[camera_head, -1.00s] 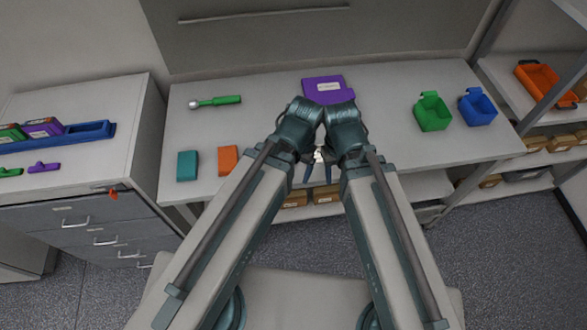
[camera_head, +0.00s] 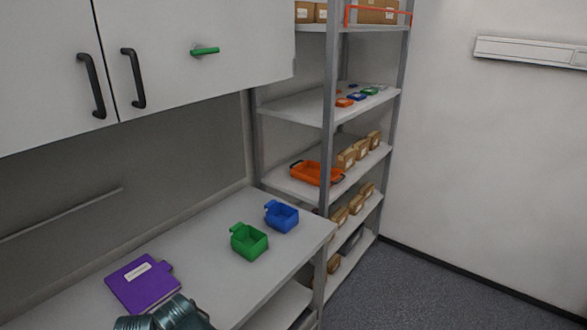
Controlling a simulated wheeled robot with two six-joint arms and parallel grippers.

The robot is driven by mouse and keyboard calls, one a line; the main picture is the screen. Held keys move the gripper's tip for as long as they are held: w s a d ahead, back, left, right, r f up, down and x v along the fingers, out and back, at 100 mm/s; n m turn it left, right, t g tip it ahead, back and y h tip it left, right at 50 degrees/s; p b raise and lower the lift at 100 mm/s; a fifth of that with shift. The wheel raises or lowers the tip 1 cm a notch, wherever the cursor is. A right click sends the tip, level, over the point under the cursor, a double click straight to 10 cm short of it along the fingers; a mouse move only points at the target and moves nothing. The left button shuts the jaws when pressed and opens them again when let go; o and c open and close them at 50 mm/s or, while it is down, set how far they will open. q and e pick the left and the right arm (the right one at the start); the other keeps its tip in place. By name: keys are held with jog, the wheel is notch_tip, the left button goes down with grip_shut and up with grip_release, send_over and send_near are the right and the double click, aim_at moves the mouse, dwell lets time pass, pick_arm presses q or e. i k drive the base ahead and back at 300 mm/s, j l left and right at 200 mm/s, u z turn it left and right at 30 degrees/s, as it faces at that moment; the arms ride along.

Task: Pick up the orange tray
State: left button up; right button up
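The orange tray (camera_head: 309,174) sits on a middle shelf of the rack at the right, close to the shelf's front edge. It is a shallow open tray with dark handles at its ends, and a rack post partly covers its right part. My grippers are out of the picture, and nothing of mine is near the tray.
The grey rack (camera_head: 328,110) holds cardboard boxes (camera_head: 346,158) right of the tray. A green bin (camera_head: 249,242), a blue bin (camera_head: 282,217) and a purple item (camera_head: 143,284) are on the bench (camera_head: 205,232). Open floor (camera_head: 400,292) lies right of the bench.

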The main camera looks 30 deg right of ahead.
aim_at(309, 171)
jog(key=z, duration=1.25)
jog(key=i+l+u, duration=0.15)
jog(key=i+l, duration=1.2)
jog(key=i+l+u, duration=0.1)
jog(key=i+l, duration=1.4)
